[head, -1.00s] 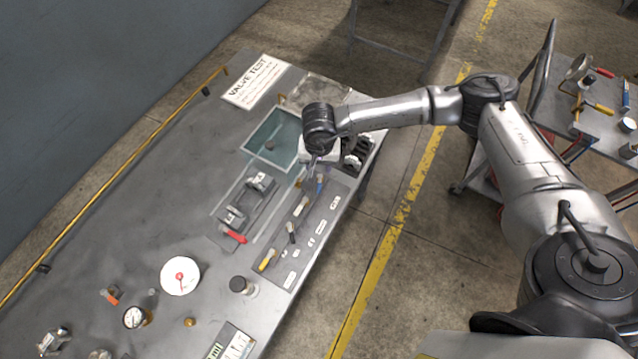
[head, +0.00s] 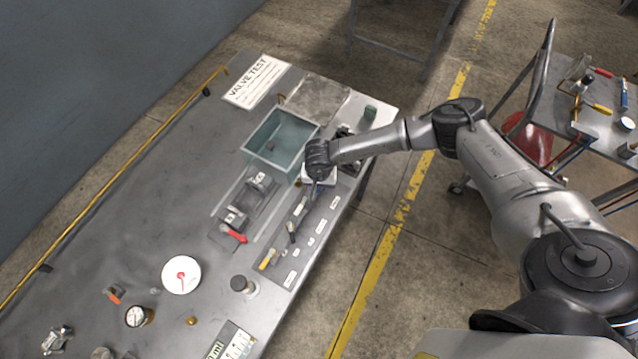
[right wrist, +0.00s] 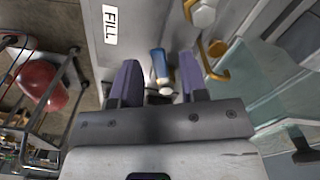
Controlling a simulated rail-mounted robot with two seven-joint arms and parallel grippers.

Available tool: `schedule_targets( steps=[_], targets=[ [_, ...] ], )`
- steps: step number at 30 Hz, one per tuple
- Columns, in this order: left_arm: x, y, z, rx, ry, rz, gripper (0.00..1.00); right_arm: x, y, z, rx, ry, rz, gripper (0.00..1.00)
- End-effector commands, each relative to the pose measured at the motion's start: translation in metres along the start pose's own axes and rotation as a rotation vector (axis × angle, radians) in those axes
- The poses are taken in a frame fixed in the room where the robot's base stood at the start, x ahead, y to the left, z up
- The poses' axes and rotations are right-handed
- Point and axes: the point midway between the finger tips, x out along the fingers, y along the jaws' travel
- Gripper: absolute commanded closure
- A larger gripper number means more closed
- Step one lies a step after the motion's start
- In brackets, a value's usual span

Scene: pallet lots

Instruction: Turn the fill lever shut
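The fill lever (right wrist: 159,66) has a blue handle and shows in the right wrist view near a white FILL label (right wrist: 110,25) on the grey panel. My right gripper (right wrist: 158,68) is open, with its two purple fingers apart on either side of the blue handle. Gaps show between the handle and both fingers, so I see no grip on it. In the head view my right gripper (head: 316,192) points down at the far end of the lever panel (head: 302,248) and mostly hides the fill lever. My left gripper is not in view.
Other levers stand along the panel, including a yellow one (head: 269,259). A red-handled valve fixture (head: 236,234) is beside the panel. A teal bin (head: 262,150) lies just beyond the gripper. The table's left part is mostly clear.

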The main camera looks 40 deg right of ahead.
Motion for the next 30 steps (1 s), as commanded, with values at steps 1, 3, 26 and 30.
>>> schedule_targets(
  steps=[1, 3, 26, 30],
  targets=[
    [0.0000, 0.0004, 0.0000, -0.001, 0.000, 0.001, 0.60, 0.0006, 0.0000, 0.0001, 0.000, 0.000, 0.000, 0.60],
    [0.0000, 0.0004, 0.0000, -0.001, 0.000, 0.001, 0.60, 0.0007, 0.0001, 0.0001, 0.000, 0.000, 0.000, 0.60],
    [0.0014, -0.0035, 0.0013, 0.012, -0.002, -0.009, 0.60, 0.0009, -0.0008, -0.0001, 0.019, 0.000, -0.001, 1.00],
    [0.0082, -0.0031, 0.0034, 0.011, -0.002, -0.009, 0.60, 0.0030, -0.0066, 0.0001, 0.147, -0.001, -0.001, 1.00]
  ],
)
